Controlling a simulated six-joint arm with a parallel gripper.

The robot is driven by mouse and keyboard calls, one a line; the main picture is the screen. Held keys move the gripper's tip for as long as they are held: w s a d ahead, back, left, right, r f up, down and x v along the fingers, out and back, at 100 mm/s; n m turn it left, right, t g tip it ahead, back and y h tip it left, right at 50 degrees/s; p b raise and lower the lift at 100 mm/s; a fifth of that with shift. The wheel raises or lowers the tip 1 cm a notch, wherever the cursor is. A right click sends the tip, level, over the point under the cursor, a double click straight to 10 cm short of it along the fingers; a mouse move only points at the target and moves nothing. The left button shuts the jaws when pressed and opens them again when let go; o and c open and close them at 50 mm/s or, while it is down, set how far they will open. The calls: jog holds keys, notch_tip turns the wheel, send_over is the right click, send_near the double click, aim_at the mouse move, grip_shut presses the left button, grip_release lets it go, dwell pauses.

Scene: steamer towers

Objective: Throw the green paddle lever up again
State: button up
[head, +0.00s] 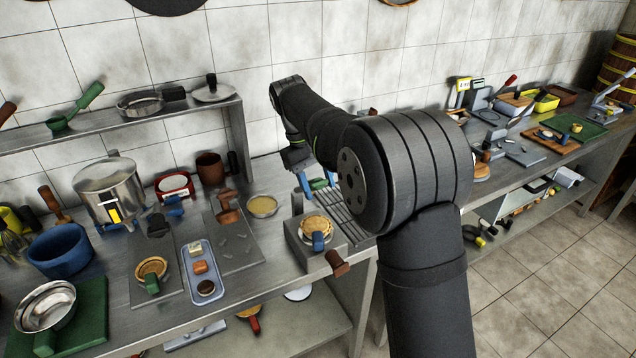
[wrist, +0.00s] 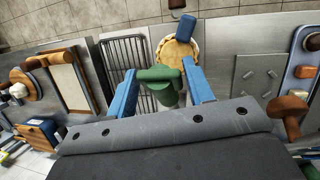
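The green paddle lever (wrist: 160,78) shows in the wrist view as a wide green bar on a thicker green body. It lies between the two blue fingers of my gripper (wrist: 162,82), with a gap on each side. My gripper is open and around the lever, not closed on it. In the head view, my gripper (head: 316,183) hangs over the back of the counter, near a dark slatted rack (head: 350,222). A little of the green lever (head: 318,184) shows between the fingers there. My arm hides part of this area, and the lever's base is hidden.
A metal block (head: 297,238) bearing a round crusted item with a blue knob stands in front of my gripper. A yellow-filled bowl (head: 263,206) and a grey board (head: 240,245) lie to its left. A raised shelf (head: 110,127) stands at the back left.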

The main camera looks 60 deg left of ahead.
jog(key=v, duration=0.7)
jog(key=shift+s+r, duration=0.1)
jog(key=shift+r, duration=0.1)
